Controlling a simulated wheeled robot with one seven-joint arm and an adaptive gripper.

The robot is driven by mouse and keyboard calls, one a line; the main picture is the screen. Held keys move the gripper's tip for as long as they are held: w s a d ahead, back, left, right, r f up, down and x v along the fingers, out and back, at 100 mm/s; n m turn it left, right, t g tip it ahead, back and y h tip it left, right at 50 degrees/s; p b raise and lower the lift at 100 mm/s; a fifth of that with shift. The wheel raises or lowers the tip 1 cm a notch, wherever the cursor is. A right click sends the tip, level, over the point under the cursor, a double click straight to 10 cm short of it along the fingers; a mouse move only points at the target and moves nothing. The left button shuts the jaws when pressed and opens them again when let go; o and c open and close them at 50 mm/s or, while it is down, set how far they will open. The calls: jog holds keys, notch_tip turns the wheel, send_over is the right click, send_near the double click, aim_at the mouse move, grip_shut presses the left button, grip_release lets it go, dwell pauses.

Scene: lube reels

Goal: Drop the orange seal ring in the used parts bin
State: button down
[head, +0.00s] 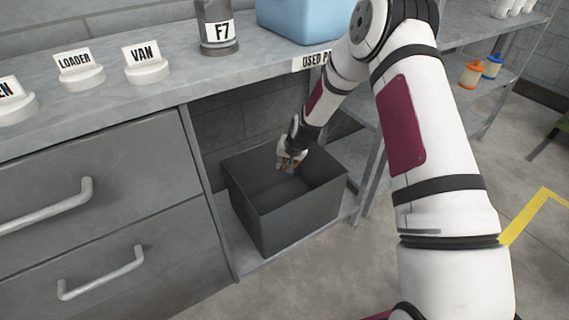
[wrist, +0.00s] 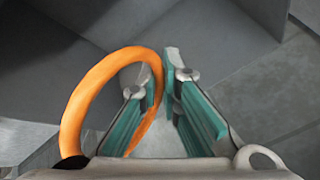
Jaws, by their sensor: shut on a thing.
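The orange seal ring (wrist: 84,101) shows large in the wrist view, left of centre. One side of it passes between the teal finger pads, and the ring loops around the left finger. My gripper (wrist: 166,75) is shut on it. In the head view my gripper (head: 290,162) points down at the mouth of a dark grey open bin (head: 300,222). The bin stands on the low shelf below a partly hidden label (head: 311,62) reading "USED P". The ring is too small to make out clearly in the head view. The part of the bin interior that I see looks empty.
Drawers with handles (head: 100,272) stand left of the bin. A shelf post stands close to the bin's right.

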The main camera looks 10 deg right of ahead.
jog(key=c, duration=1.7)
grip_release()
jog(key=v, duration=1.2)
jog(key=shift+r, duration=0.1)
